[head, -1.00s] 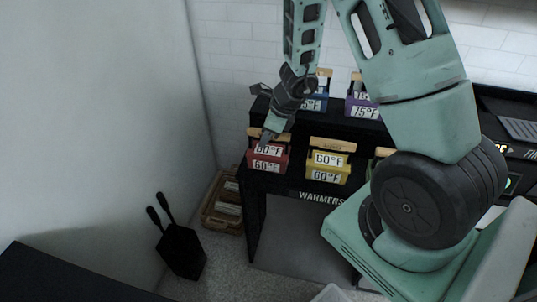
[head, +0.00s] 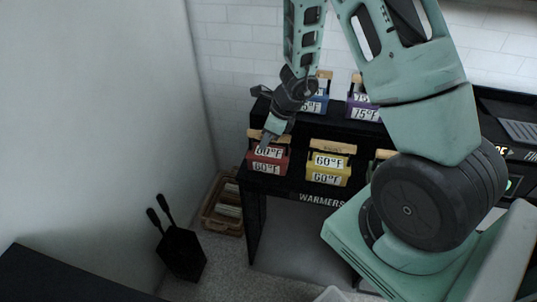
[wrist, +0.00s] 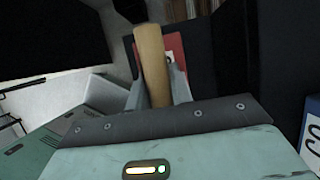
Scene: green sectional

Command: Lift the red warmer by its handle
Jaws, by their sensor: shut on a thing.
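A yellow warmer (head: 328,178) stands just right of the red one. Blue (head: 316,104) and purple (head: 362,112) warmers stand on the higher back level. The black rack (head: 256,215) has a wall to its left. A basket (head: 222,222) and a black block (head: 181,253) stand on the floor.

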